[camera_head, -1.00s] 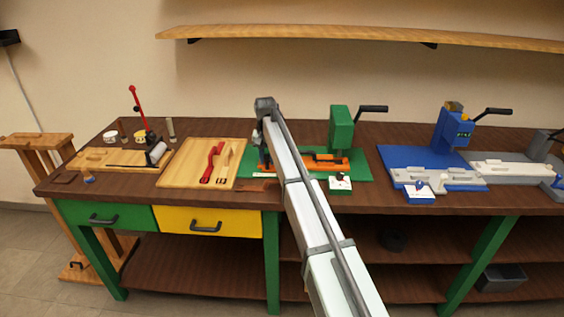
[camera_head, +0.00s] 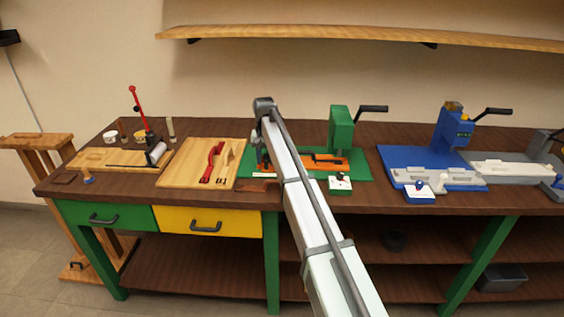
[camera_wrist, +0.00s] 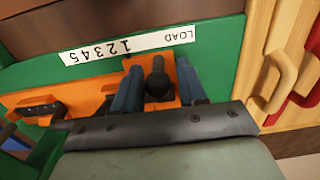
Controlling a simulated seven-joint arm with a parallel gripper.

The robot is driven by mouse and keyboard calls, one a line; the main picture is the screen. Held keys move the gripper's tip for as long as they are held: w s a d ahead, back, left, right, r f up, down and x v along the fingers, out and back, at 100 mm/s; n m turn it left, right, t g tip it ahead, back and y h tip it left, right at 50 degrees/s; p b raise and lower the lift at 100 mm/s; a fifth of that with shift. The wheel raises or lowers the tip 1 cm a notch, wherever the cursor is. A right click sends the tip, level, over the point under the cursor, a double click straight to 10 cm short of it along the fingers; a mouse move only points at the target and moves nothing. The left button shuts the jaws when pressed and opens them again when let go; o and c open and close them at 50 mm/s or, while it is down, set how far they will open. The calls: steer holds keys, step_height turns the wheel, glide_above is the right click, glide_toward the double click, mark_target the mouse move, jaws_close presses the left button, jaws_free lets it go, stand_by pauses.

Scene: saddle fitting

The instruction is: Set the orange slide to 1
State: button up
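The orange slide (camera_wrist: 110,85) sits on a green base in the wrist view, with a dark upright knob (camera_wrist: 158,84). My gripper (camera_wrist: 158,66) has its two blue-grey fingers on either side of this knob, with small gaps visible; it does not look clamped. A white scale strip (camera_wrist: 128,44) reads LOAD, 1, 2, 3, 4, 5 from right to left, upside down. The knob stands between LOAD and 1 in this view. In the head view, orange parts (camera_head: 325,161) show right of my arm; my arm hides part of the station.
A green press (camera_head: 341,128) with a dark lever stands behind the slide. A wooden board (camera_head: 185,175) with a red tool (camera_head: 213,160) lies to the left. A blue station (camera_head: 430,165) stands to the right. A small white-topped block (camera_head: 340,184) sits at the front.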

steer(key=shift+o, duration=0.7)
steer(key=shift+r, duration=0.1)
steer(key=shift+r, duration=2.9)
